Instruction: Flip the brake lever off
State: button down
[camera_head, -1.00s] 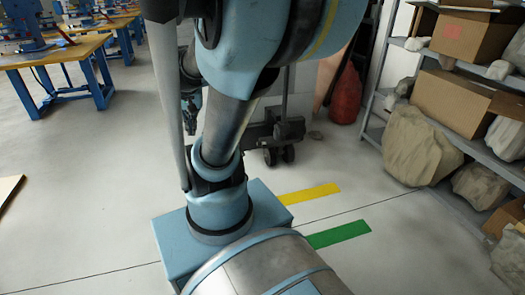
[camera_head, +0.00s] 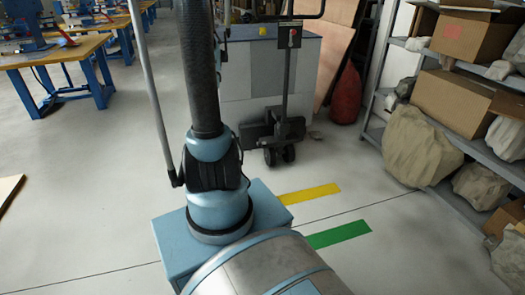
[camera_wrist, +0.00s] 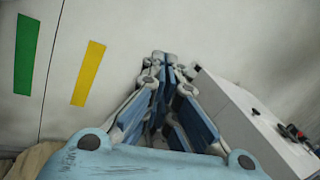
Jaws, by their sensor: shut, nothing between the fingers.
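My gripper (camera_wrist: 164,62) shows in the wrist view with its fingers together and nothing between them; it is out of sight in the head view. No part can be clearly made out as the brake lever. In the wrist view, a pale box-shaped unit (camera_wrist: 235,112) stands right of the fingers, with a small black part (camera_wrist: 255,112) and a red-and-black part (camera_wrist: 293,131) on it. The fingers appear apart from these parts. In the head view, a dark wheeled post with a handle (camera_head: 286,85) stands in front of a grey cabinet (camera_head: 250,85).
Shelves with boxes and wrapped lumps (camera_head: 420,145) line the right side. A red sack (camera_head: 347,95) stands by a leaning board. Yellow (camera_head: 309,195) and green (camera_head: 338,234) strips mark the floor. Workbenches (camera_head: 58,55) stand at the left. The left floor is mostly clear.

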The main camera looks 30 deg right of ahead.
jog(key=w+d+f+m, duration=0.5)
jog(key=d+f, duration=0.3)
jog(key=d, duration=0.1)
jog(key=w+d+f+m, duration=0.5)
jog(key=d+f, duration=0.3)
jog(key=d, duration=0.2)
jog(key=s+d+f+m, duration=0.1)
jog(key=d+f+m, duration=0.2)
jog(key=d+f, duration=0.2)
jog(key=s+d+f+m+h, duration=0.1)
jog(key=d+f+m, duration=0.2)
jog(key=f, duration=0.8)
jog(key=s+d+f+m+t, duration=0.1)
jog(key=s+d+f+m, duration=0.1)
jog(key=d+f, duration=0.5)
jog(key=shift+f+m+h, duration=0.3)
jog(key=shift+f+m, duration=0.25)
jog(key=shift+m, duration=0.25)
jog(key=shift+d, duration=0.1)
